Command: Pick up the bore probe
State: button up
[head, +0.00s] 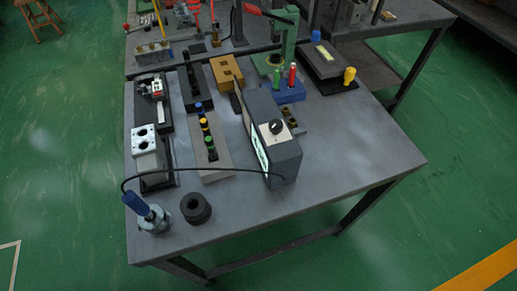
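A probe with a blue handle (136,204), which looks like the bore probe, stands tilted in a round metallic holder (156,221) at the table's front left corner. Its lower end is hidden in the holder. A thin black cable (165,171) curves from near the handle to a grey box (270,138) with a dark knob and a lit screen on its side. My gripper is not in this view.
A dark ring (195,208) stands just right of the holder. A valve block (146,144) with two bores is behind it. A strip with coloured plugs (207,140) lies left of the box. The table (350,150) is clear at right and front.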

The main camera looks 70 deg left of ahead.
aim_at(134, 201)
jog(key=k+j+u, duration=0.1)
jog(key=u, duration=1.25)
jog(key=k+u, duration=0.1)
jog(key=u, duration=0.4)
jog(key=k+j+u, duration=0.25)
jog(key=u, duration=0.2)
jog(key=k+j+u, duration=0.25)
jog(key=u, duration=0.15)
